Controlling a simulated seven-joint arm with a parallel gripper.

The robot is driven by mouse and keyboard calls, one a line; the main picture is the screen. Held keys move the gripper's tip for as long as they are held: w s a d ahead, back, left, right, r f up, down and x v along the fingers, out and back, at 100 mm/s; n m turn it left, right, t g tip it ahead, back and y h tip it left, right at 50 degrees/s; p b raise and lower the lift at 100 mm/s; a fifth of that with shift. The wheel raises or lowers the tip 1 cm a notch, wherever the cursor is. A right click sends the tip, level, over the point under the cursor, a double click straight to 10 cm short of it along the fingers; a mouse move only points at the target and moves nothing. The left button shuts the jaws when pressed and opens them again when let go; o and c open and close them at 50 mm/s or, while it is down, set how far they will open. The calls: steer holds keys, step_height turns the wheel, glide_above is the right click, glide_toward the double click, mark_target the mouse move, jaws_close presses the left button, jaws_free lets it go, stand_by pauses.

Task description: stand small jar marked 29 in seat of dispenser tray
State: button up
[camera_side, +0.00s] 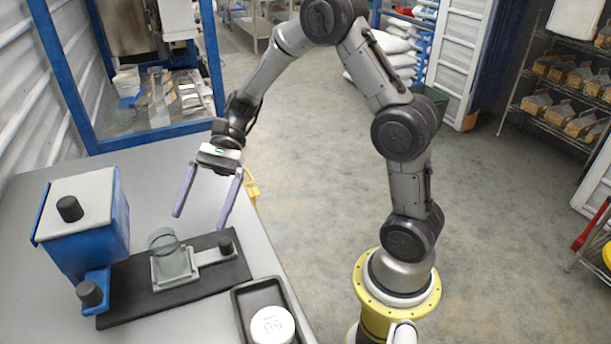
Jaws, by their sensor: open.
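A small round jar with a white top (272,325) sits in a dark shallow tray at the bottom of the view. Dark characters are on its top, turned and too small to read surely. The dispenser is a blue hopper (92,235) on a black base plate (125,308). A pale grey dispenser tray (207,257) lies on this plate, with a black knob at its right end. A translucent grey cylinder (172,262) stands at the tray's left part; the seat's inside is hard to make out. My gripper (200,221) is open and empty, its purple fingers above the plate's far side.
The dark shallow tray (240,309) lies near the table's right edge. The hopper has a grey lid with a black knob (70,208). The grey table (120,180) is clear behind the dispenser. A blue frame (150,133) stands beyond the table.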

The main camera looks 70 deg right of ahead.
steer(key=s+d+r+n+t+h, duration=0.2)
steer(key=s+d+n+h, duration=0.1)
steer(key=s+n+h, duration=0.1)
steer(key=s+d+r+n+t+h, duration=0.2)
steer(key=s+n, duration=0.4)
steer(key=s, duration=0.3)
steer(key=s+d+r+n+t+h, duration=0.2)
steer(key=s+d+r+n+h, duration=0.1)
steer(key=s+n+h, duration=0.2)
steer(key=shift+s+d+h, duration=0.3)
steer(key=shift+s+d, duration=0.1)
steer(key=shift+s, duration=0.55)
